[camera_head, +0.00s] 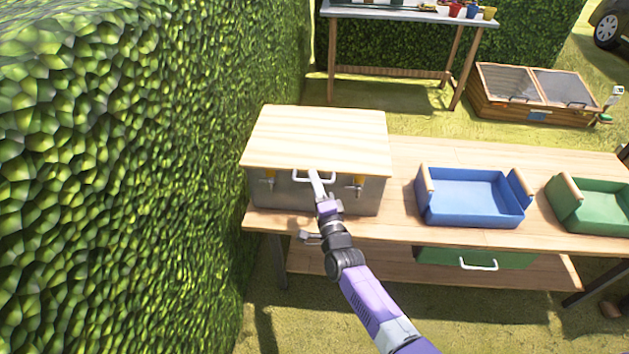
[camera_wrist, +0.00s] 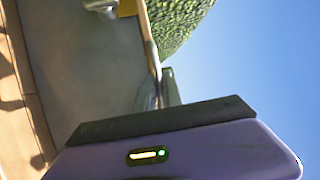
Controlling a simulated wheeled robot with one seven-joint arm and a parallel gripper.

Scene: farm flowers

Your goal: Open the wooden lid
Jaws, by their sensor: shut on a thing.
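The wooden lid (camera_head: 318,135) is a pale flat board on top of a grey metal box (camera_head: 290,196) at the left end of the table. A white handle (camera_head: 300,178) is at the lid's front edge. My gripper (camera_head: 316,180) reaches up from the front and is shut on the handle. In the wrist view my gripper (camera_wrist: 158,90) is at the edge of the lid (camera_wrist: 150,45), beside the box's grey front (camera_wrist: 85,70). The fingers hide part of the handle. The lid looks closed or nearly closed; I cannot tell if there is a small gap.
A blue tray (camera_head: 470,195) and a green tray (camera_head: 592,205) stand to the right on the wooden table (camera_head: 400,228). A tall hedge (camera_head: 130,150) is close on the left. A green drawer (camera_head: 450,257) with a white handle is below the tabletop.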

